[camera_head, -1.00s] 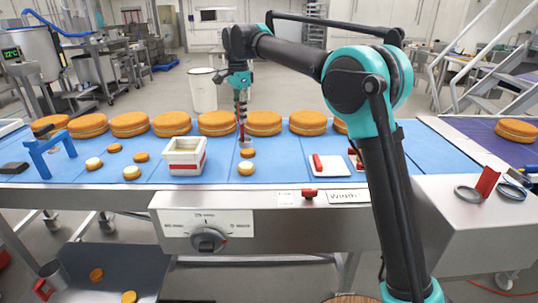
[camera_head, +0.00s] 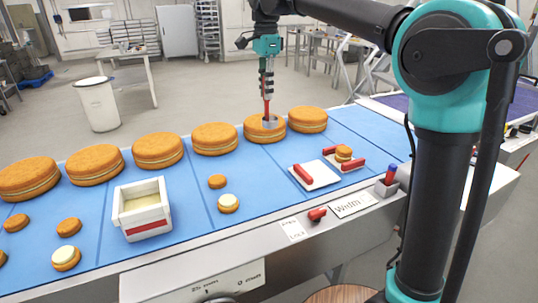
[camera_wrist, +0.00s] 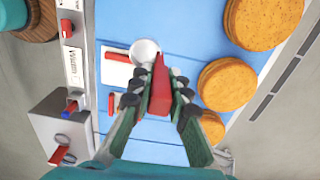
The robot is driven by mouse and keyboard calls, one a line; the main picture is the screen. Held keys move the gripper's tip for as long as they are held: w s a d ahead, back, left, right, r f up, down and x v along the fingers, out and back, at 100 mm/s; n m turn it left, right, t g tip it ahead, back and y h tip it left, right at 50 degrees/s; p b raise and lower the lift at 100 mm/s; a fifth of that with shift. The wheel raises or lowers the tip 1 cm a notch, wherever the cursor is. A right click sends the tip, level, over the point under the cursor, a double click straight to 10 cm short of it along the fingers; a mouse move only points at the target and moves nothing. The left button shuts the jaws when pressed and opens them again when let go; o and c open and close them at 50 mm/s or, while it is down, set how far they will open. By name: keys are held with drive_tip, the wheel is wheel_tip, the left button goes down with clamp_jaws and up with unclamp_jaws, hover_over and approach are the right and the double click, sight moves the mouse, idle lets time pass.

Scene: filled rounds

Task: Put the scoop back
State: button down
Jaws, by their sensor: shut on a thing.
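My gripper (camera_head: 267,82) is shut on the scoop's red handle (camera_head: 267,107) and holds it upright above the blue belt. The scoop's pale round cup (camera_head: 270,122) hangs below, in front of a large cake in the head view. In the wrist view the red handle (camera_wrist: 161,88) is between my fingers (camera_wrist: 160,98), and the pale cup (camera_wrist: 146,50) shows beyond them. A white tub (camera_head: 148,226) with a red stripe and pale filling stands on the belt to the left. Two white boards with red pieces, a near one (camera_head: 321,180) and a farther one, lie to the right.
Several large cakes (camera_head: 158,150) line the belt's far side. Small rounds, some white-topped (camera_head: 228,203), lie around the tub.

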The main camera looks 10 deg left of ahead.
sight(266, 115)
wheel_tip(266, 115, down, 18)
idle(0.5)
drive_tip(key=shift+f, duration=0.1)
drive_tip(key=c, duration=1.5)
unclamp_jaws()
drive_tip(key=shift+o, duration=0.2)
wheel_tip(266, 115, up, 12)
drive_tip(key=shift+r, duration=0.15)
